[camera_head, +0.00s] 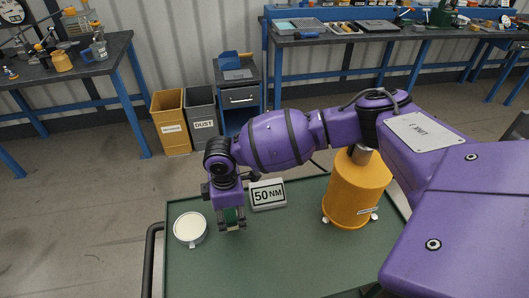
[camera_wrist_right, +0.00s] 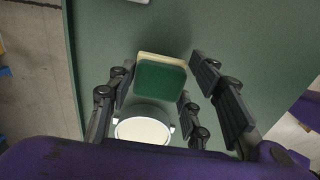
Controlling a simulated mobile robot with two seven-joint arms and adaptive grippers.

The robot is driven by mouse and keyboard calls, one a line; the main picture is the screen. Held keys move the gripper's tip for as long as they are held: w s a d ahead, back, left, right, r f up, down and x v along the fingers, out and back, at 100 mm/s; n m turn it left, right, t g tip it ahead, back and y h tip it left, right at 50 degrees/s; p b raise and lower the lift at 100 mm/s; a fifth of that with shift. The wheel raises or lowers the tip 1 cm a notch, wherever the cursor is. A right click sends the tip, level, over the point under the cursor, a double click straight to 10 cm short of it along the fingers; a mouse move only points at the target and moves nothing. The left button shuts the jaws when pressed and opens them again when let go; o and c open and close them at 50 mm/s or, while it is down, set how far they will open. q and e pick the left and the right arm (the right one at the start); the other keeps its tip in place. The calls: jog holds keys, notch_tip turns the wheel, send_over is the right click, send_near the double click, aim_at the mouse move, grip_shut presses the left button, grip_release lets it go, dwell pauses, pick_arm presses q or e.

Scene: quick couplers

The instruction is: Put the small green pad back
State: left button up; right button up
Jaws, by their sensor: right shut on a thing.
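The small green pad (camera_wrist_right: 160,77), dark green with a cream layer along one edge, is between the fingers of my right gripper (camera_wrist_right: 158,84). In the head view my right gripper (camera_head: 232,222) points down over the green cart top, shut on the pad (camera_head: 234,214), which is partly hidden by the fingers. Whether the pad touches the cart top I cannot tell. A round pot with a cream-white top (camera_head: 190,228) stands just left of the gripper; it also shows in the right wrist view (camera_wrist_right: 142,130). My left gripper is not in view.
A "50 NM" sign (camera_head: 267,195) stands right of the gripper on the green cart top (camera_head: 275,262). An orange cylinder (camera_head: 356,192) stands farther right. The cart's front middle is clear. Yellow (camera_head: 170,122) and grey (camera_head: 202,115) bins stand on the floor behind.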

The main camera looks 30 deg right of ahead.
jog(key=shift+s+d+f, duration=0.1)
jog(key=shift+s+f, duration=0.05)
jog(key=shift+f, duration=0.7)
jog(key=o, duration=1.2)
